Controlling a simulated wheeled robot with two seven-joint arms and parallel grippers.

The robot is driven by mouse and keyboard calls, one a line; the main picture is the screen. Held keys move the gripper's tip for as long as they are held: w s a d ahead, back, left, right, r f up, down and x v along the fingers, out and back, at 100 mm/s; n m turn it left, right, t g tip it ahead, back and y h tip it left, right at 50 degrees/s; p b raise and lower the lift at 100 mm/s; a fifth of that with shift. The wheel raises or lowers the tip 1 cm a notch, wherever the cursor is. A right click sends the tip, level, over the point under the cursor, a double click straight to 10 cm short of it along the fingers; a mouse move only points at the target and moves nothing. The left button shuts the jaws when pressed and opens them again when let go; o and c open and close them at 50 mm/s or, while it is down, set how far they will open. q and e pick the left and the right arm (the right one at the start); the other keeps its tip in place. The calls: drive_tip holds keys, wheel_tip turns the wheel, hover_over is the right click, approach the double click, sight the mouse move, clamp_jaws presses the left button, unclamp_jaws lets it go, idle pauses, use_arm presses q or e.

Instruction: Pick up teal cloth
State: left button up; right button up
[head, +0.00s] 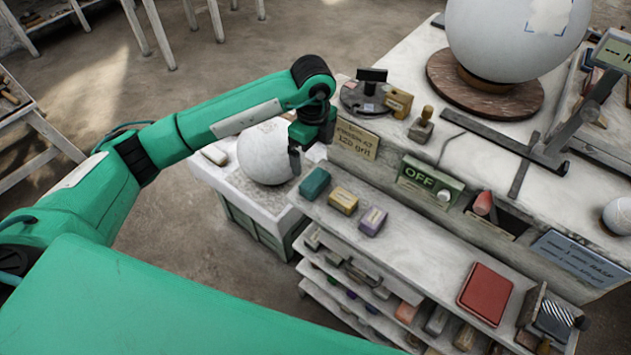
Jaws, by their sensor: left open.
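A small teal block-shaped item (315,183), which looks like the folded teal cloth, lies at the left end of the top shelf. My left arm reaches in from the left. My left gripper (297,160) points down just above and to the left of the teal item, close to a white plaster sphere (264,152). The gripper is open, and I see nothing between its fingers. Its far finger is hard to make out. My right gripper is not in view.
Yellow (343,201) and purple (372,221) blocks sit to the right on the same shelf (420,247). A red pad (485,293) lies farther right. Above stand a placard (354,137), a green OFF box (430,183) and a large sphere (500,40). The shelf between purple block and pad is clear.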

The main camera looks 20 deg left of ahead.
use_arm(q)
drive_tip(key=p, duration=0.2)
hover_over(314, 178)
drive_tip(key=f, duration=0.5)
drive_tip(key=shift+s+f, duration=0.2)
drive_tip(key=shift+f, duration=0.35)
wheel_tip(314, 178, down, 4)
drive_tip(key=p, duration=0.2)
drive_tip(key=shift+w+p, duration=0.1)
drive_tip(key=shift+p, duration=0.2)
drive_tip(key=shift+f, duration=0.4)
drive_tip(key=shift+c, duration=0.2)
drive_tip(key=shift+a, duration=0.1)
drive_tip(key=c, duration=1)
